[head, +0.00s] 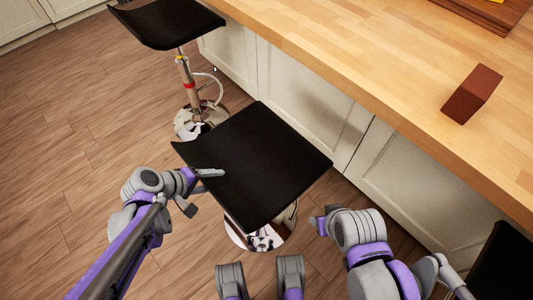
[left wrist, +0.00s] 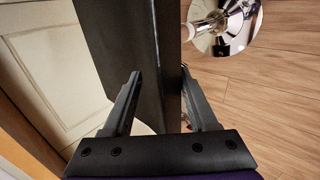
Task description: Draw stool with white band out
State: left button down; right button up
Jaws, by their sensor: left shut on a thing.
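The nearest stool has a black seat (head: 255,160) beside the wooden island, above a round chrome base (head: 250,238). My left gripper (head: 203,192) is shut on the left edge of this seat. In the left wrist view, the black seat (left wrist: 125,50) passes between the two fingers. My right arm (head: 362,235) is to the right of the stool, apart from the seat; I cannot make out its fingers clearly.
Another black-seated stool (head: 170,22) with a red band (head: 190,86) stands farther back. Part of a black seat (head: 505,265) shows at lower right. The wooden island top (head: 370,65) carries a red-brown block (head: 472,94). Wood floor (head: 75,150) at left is clear.

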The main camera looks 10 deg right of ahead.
pick_arm(q)
jog(key=shift+s+a+f, duration=0.2)
jog(key=shift+s+f, duration=0.05)
jog(key=shift+f, duration=0.05)
jog(key=s+a+p, duration=0.1)
jog(key=s+a, duration=0.5)
jog(key=a, duration=0.3)
grip_release()
jog(key=shift+w, duration=0.1)
dwell(0.5)
jog(key=shift+r, duration=0.15)
jog(key=s+a+r+p, duration=0.4)
jog(key=s+a+r, duration=0.1)
jog(key=a, duration=0.3)
jog(key=s+a+r+p, duration=0.4)
jog(key=s+a+r, duration=0.1)
jog(key=a, duration=0.4)
jog(key=shift+s+r, duration=0.25)
jog(key=shift+s, duration=0.4)
dwell(1.3)
